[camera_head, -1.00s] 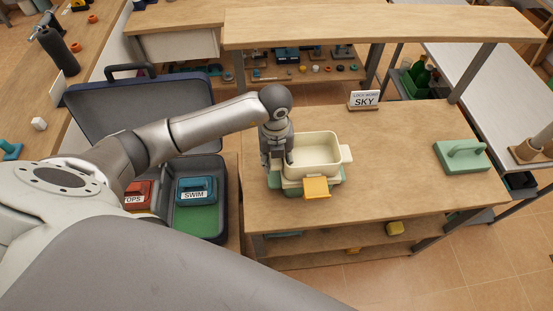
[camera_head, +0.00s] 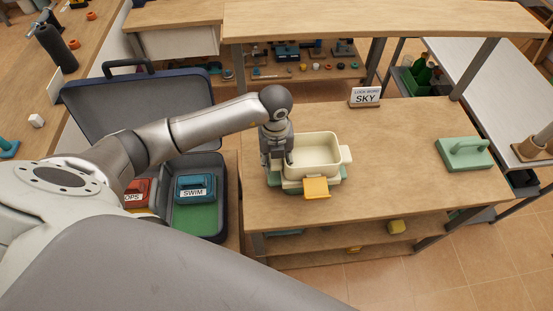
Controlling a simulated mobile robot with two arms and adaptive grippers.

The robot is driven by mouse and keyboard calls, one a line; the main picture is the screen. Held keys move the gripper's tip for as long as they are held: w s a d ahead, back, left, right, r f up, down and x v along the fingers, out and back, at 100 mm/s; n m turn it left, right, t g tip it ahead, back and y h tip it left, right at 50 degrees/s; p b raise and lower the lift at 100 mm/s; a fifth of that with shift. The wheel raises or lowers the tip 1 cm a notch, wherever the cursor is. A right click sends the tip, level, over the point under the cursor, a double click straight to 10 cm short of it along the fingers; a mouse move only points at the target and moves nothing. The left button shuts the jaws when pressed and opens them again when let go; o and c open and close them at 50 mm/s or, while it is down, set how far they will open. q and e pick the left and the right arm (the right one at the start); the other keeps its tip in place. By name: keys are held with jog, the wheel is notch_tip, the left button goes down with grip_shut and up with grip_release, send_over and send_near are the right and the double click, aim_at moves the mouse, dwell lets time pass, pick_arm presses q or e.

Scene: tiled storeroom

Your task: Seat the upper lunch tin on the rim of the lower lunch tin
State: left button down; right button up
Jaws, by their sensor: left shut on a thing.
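The upper lunch tin (camera_head: 313,158) is an open cream box with a tab on its right side. It sits over the lower lunch tin (camera_head: 343,178), of which only green edges show below it. A yellow flap (camera_head: 316,188) sticks out at the front. My left gripper (camera_head: 277,160) points down at the left side of the upper tin and is shut on it. The fingertips are partly hidden. I cannot tell whether the upper tin rests fully on the lower rim or sits slightly above it. My right gripper is not in view.
A green lid with a handle (camera_head: 465,153) lies on the right of the wooden bench (camera_head: 400,165). A SKY sign (camera_head: 365,97) stands at the back. An open case (camera_head: 208,225) with labelled boxes is at left. The bench between tins and lid is clear.

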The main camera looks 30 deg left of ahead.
pick_arm(q)
jog(key=shift+f+b, duration=0.3)
jog(key=shift+f, duration=0.15)
jog(key=c, duration=0.8)
grip_release()
jog(key=shift+r, duration=0.1)
notch_tip(320, 180, up, 12)
jog(key=shift+s, duration=0.1)
